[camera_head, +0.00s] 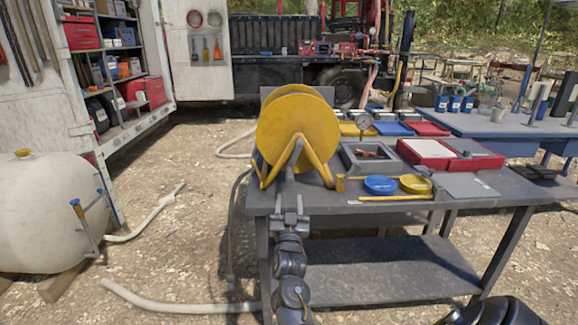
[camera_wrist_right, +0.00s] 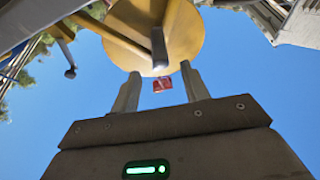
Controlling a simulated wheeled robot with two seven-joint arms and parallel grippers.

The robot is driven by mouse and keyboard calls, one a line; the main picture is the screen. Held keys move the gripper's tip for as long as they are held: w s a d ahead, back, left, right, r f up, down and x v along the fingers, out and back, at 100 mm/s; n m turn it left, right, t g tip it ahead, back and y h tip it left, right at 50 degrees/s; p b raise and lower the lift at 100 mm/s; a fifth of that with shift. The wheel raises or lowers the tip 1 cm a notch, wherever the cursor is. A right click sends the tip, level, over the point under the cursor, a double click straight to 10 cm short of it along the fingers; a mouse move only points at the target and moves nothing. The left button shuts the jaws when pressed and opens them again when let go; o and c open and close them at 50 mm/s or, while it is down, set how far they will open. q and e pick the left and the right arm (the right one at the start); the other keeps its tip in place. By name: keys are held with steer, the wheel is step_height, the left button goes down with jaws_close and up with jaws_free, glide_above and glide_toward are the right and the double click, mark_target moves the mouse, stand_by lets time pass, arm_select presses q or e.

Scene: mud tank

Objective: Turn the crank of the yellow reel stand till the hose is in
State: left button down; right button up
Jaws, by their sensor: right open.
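The yellow reel stand (camera_head: 297,125) stands at the left end of the grey table. Its grey crank (camera_head: 293,157) crosses the front of the disc, slanting down toward my right gripper. My right gripper (camera_head: 289,209) is open, just below and in front of the crank's lower end. In the right wrist view, the crank (camera_wrist_right: 158,48) hangs before the yellow disc (camera_wrist_right: 185,25), beyond the open fingertips (camera_wrist_right: 161,78); nothing is held. A dark hose (camera_head: 233,215) runs down left of the table to the ground. The disc hides any wound hose.
The table (camera_head: 470,210) also bears a grey tray (camera_head: 352,165), a red case (camera_head: 480,161), a blue coil (camera_head: 380,185) and a yellow coil (camera_head: 415,184) right of the reel. Pale hoses (camera_head: 165,302) lie on the ground. A white tank (camera_head: 45,215) stands left.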

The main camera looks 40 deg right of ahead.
mark_target(289, 169)
steer(key=x, duration=1.1)
steer(key=shift+s, duration=0.15)
jaws_close()
